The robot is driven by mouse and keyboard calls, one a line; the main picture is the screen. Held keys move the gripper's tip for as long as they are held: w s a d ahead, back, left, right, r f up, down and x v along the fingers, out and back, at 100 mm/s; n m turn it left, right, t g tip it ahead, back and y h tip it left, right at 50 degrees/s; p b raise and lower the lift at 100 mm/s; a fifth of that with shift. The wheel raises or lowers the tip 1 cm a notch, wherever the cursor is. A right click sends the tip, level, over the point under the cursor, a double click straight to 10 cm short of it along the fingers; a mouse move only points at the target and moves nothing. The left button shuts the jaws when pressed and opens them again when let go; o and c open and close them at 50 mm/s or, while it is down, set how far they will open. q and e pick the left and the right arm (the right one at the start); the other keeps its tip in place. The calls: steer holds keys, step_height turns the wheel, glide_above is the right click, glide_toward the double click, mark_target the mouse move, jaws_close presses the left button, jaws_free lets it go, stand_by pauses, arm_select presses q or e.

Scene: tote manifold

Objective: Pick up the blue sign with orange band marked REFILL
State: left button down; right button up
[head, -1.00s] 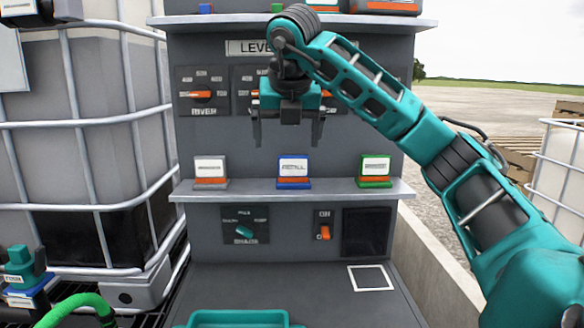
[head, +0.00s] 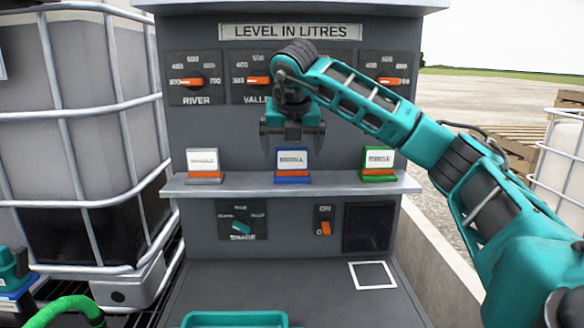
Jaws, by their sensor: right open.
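The blue sign (head: 292,171) with an orange band stands upright on the narrow shelf (head: 235,188) of the grey panel. It is the middle one of three signs; its white label is too blurred to read surely. My right gripper (head: 293,149) is open and empty, pointing down. Its two fingertips are spread left and right at about the height of the sign's top edge, overlapping it in the picture. I cannot tell whether they are in front of it or directly above it.
A grey sign (head: 204,170) stands left of the blue one and a green sign (head: 378,167) right of it, with gaps between. Dials sit above, a switch (head: 325,228) below. A teal tray (head: 235,319) is at the bottom. A caged tank (head: 100,100) stands left.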

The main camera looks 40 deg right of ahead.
mark_target(292, 148)
steer(key=x, duration=0.4)
steer(key=shift+w+d+f, duration=0.1)
steer(key=shift+w+d, duration=0.15)
steer(key=shift+d, duration=0.05)
steer(key=c, duration=1)
